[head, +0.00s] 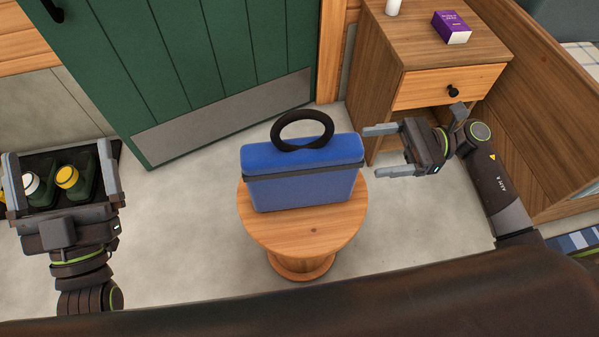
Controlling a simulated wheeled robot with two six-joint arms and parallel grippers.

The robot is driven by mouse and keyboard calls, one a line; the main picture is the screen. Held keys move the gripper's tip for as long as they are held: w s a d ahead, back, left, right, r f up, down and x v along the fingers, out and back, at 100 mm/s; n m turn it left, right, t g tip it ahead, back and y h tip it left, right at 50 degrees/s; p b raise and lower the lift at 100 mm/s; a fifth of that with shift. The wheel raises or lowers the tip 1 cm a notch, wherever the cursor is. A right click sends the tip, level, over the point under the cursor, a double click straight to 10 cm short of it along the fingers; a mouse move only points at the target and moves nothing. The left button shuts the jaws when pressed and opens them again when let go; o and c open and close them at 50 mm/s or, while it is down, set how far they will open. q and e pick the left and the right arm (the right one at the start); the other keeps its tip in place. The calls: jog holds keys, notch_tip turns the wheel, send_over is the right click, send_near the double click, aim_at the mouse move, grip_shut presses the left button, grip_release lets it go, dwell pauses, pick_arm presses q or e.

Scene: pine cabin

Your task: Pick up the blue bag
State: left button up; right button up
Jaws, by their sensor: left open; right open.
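The blue bag (302,182) stands upright on a small round wooden stool (300,234). It has a dark band below its lid and a black loop handle (303,117) standing up on top. My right gripper (370,151) is open and empty, just right of the bag, with its fingers pointing left toward the bag's right end. I cannot tell whether a fingertip touches the bag. My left gripper (60,160) is open at the far left, well away from the bag, pointing away from me above a dark tray.
The dark tray (108,158) on the floor at left holds bottles with white and yellow caps, seen between my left fingers. A wooden nightstand (425,62) with a drawer and purple box (451,27) stands behind my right gripper. A green door (190,70) is behind the bag.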

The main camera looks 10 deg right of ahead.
aim_at(333, 155)
jog(key=a, duration=0.5)
jog(key=shift+a, duration=0.35)
jog(key=a, duration=0.3)
jog(key=shift+a+r, duration=0.15)
jog(key=shift+a, duration=0.5)
pick_arm(q)
jog(key=shift+s+d+r+m+t, duration=0.2)
jog(key=shift+s+r+m+t, duration=0.15)
jog(key=shift+r+t, duration=0.25)
pick_arm(e)
jog(key=shift+c, duration=0.3)
jog(key=c, duration=1.6)
pick_arm(q)
jog(key=shift+f, duration=0.1)
pick_arm(e)
jog(key=shift+r, duration=0.1)
